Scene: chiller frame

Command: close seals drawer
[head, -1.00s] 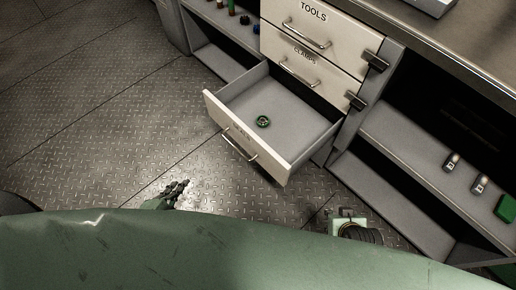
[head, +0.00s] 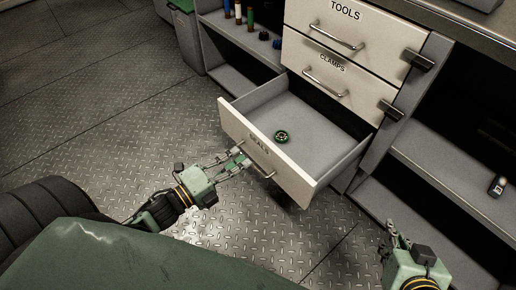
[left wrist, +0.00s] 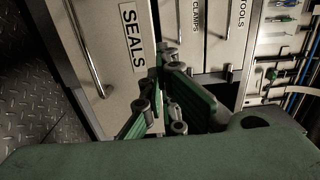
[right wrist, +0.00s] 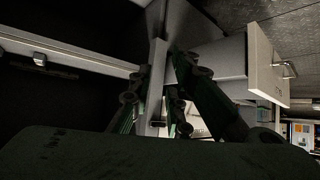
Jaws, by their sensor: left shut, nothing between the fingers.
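The seals drawer (head: 258,145) stands pulled out below the clamps drawer. Its pale front is labelled SEALS and has a bar handle (head: 262,170). In the left wrist view the front (left wrist: 118,70) and its handle (left wrist: 84,50) are close, with the handle left of the fingers. A small green and black ring (head: 282,136) lies in the drawer. My left gripper (head: 241,154) is shut and empty at the drawer's front, beside the handle; I cannot tell whether it touches. My right gripper (head: 394,236) is low at the right, beside the cabinet; its fingers (right wrist: 160,75) look apart and empty.
The tools drawer (head: 345,27) and clamps drawer (head: 327,76) above are shut. Black blocks stick out at their right edge (head: 418,60). Open shelves (head: 455,185) are at the right, another shelf with small bottles (head: 245,35) at the left. The floor (head: 110,110) at left is clear.

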